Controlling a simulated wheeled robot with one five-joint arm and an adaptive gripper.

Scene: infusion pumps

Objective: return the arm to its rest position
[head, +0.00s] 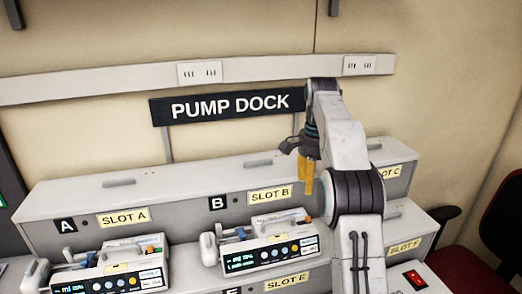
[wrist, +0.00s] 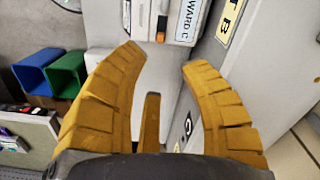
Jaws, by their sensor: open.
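My gripper (head: 308,175) has yellow fingers and points down in front of the pump dock, just right of the slot B label. In the wrist view my gripper (wrist: 165,75) shows its ribbed yellow fingers spread apart, with nothing between them. My arm rises at the right of the head view and bends over toward the dock. One infusion pump (head: 265,252) stands in front of slot B, left of and below my gripper. Another infusion pump (head: 105,270) stands in front of slot A. My arm hides part of the dock around slot C.
The grey dock (head: 160,184) runs along the wall under a PUMP DOCK sign (head: 230,105). A dark red chair (head: 500,225) stands at the right. The wrist view shows a blue bin (wrist: 30,72) and a green bin (wrist: 68,70) at the left.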

